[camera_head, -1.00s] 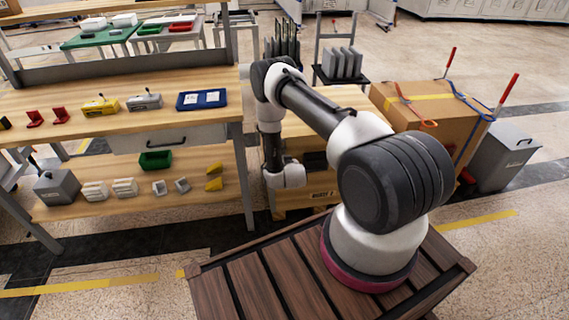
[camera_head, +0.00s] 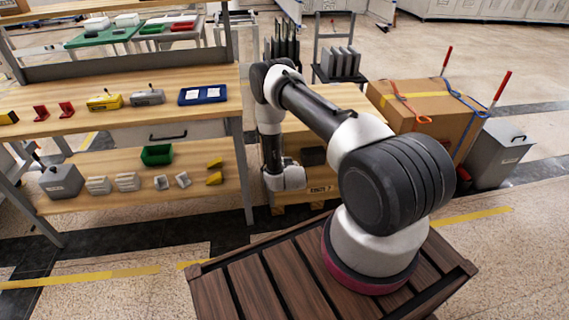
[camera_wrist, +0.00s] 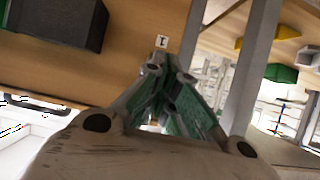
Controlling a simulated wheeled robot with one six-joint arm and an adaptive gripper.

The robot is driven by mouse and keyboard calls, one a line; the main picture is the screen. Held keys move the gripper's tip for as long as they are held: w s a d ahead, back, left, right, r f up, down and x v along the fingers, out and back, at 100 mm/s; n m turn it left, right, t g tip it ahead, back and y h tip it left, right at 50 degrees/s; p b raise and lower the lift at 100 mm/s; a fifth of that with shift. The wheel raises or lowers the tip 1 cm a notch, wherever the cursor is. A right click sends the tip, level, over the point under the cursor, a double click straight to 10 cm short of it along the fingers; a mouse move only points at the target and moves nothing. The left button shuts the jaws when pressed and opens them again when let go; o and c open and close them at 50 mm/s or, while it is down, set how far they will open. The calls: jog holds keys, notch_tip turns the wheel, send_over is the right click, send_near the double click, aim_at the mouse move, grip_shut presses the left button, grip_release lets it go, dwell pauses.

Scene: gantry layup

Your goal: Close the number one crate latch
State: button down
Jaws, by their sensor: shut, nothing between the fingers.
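The light wooden crate (camera_head: 345,98) stands behind my arm, its front partly hidden by it. A dark block (camera_head: 313,156) shows on its front, and a small unclear label sits below. In the wrist view a wooden face (camera_wrist: 130,20) fills the upper left, with a dark block (camera_wrist: 70,22) and a small white tag (camera_wrist: 161,42) that seems to read 1. My gripper (camera_wrist: 170,68) is shut and empty, its fingertips just below the tag in the picture; I cannot tell whether they touch anything. I cannot make out the latch's position. In the head view the fingers are hidden.
A wooden workbench (camera_head: 60,131) stands to the left, its leg close to my wrist. Its lower shelf holds a green bin (camera_head: 157,155) and small parts. A strapped cardboard box (camera_head: 425,112) and a grey bin (camera_head: 502,153) stand to the right. A rack of grey plates (camera_head: 342,62) stands behind.

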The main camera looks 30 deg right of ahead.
jog(key=s+a, duration=0.2)
jog(key=s, duration=0.6)
jog(key=shift+s+a, duration=0.2)
